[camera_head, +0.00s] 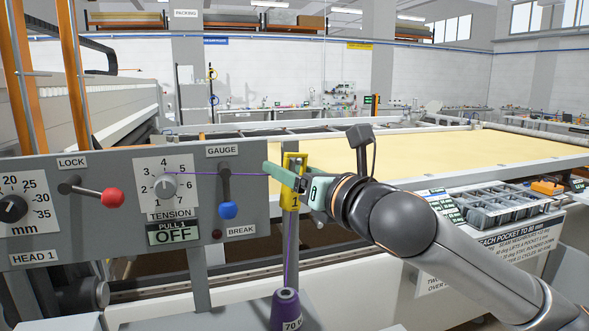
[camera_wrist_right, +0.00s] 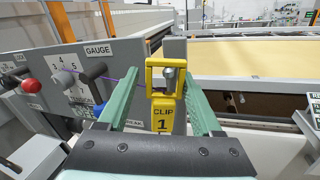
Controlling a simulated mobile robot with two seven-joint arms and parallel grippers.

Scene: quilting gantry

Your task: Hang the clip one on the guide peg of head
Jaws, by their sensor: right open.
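The yellow clip (camera_head: 291,196), marked 1, is upright at the right end of the head 1 panel (camera_head: 120,240). In the right wrist view the clip (camera_wrist_right: 163,112) reads CLIP 1, and a grey round-ended guide peg (camera_wrist_right: 169,73) shows inside its top loop, so it appears to hang there. My right gripper (camera_wrist_right: 164,78) is open, with one green finger on each side of the clip and visible gaps between. In the head view the right gripper (camera_head: 284,174) partly covers the clip's top. My left gripper is not in view.
A purple thread runs from the tension dial (camera_head: 170,185) past the blue-knobbed gauge lever (camera_head: 227,209) to the clip, and down to a purple cone (camera_head: 286,309). A red-knobbed lock lever (camera_head: 112,197) is further left. A compartment tray (camera_head: 490,212) lies right of my arm.

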